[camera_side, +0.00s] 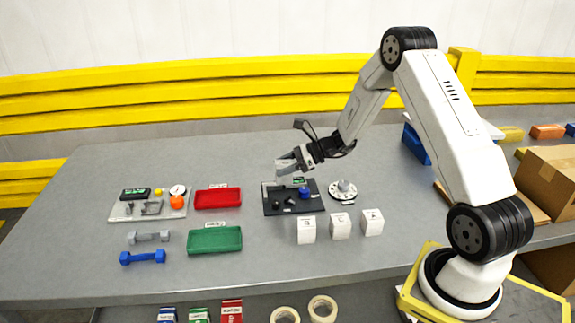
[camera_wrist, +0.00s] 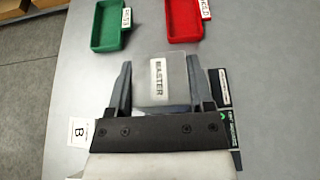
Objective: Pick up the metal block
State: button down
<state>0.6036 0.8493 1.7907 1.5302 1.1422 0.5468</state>
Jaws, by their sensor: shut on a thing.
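The metal block (camera_wrist: 172,84) is a light grey block marked "MASTER". In the wrist view it sits between the two dark fingers of my gripper (camera_wrist: 160,68), with a finger against each side. In the side view my gripper (camera_side: 290,164) is over the back left part of a black tray (camera_side: 271,207). It is shut on the block, which is hard to tell from the fingers there. Whether the block's underside clears the tray cannot be made out.
A red tray (camera_side: 218,199) and a green tray (camera_side: 215,240) stand left of the black tray. A blue part (camera_side: 304,191) lies on the black tray. White lettered cubes (camera_side: 340,226) stand in front, and a round dial-like fixture (camera_side: 343,189) is to the right.

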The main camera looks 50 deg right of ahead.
jog(key=s+a+r, duration=0.2)
jog(key=s+r, duration=0.2)
jog(key=s, duration=0.5)
jog(key=shift+r, duration=0.2)
jog(key=shift+a, duration=0.1)
